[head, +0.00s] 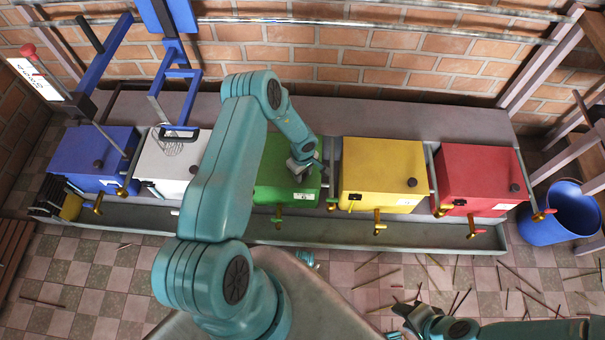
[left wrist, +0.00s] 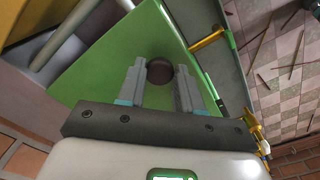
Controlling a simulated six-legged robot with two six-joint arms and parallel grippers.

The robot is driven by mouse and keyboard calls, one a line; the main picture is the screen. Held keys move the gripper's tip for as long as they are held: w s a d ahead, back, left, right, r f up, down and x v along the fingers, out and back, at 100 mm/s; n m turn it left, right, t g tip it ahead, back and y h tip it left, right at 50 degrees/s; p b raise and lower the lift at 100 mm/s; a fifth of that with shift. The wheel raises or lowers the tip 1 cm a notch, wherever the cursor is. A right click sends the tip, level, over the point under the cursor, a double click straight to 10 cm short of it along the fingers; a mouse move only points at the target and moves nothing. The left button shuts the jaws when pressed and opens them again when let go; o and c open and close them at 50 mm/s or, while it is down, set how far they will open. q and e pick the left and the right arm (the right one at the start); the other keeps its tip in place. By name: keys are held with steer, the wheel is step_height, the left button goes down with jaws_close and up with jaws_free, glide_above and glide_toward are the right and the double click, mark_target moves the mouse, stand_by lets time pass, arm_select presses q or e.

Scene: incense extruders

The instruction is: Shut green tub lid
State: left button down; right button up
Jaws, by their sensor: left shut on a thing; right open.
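The green tub (head: 285,195) stands in the middle of the row, partly hidden by my left arm. Its green lid (left wrist: 110,75) fills much of the left wrist view; in the head view it looks down on the tub, but I cannot tell whether it is fully shut. My left gripper (head: 304,172) is at the lid, with its fingers on both sides of the dark round knob (left wrist: 160,70), shut on it. My right gripper (head: 408,309) is open and empty, low over the floor at the bottom right.
Blue (head: 100,150), white (head: 160,165), yellow (head: 383,165) and red (head: 478,172) tubs stand in the same row on a grey trough (head: 340,232), with brass taps in front. A blue bucket (head: 560,215) stands at the right. Sticks lie scattered on the tiled floor (head: 470,270).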

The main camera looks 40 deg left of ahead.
arm_select(q)
steer(key=shift+s+d, duration=0.2)
steer(key=shift+s, duration=0.05)
steer(key=c, duration=0.7)
jaws_free()
steer(key=shift+c, duration=0.2)
steer(key=shift+w, duration=0.1)
step_height(320, 180, up, 16)
steer(key=p, duration=0.5)
steer(key=shift+r, duration=0.15)
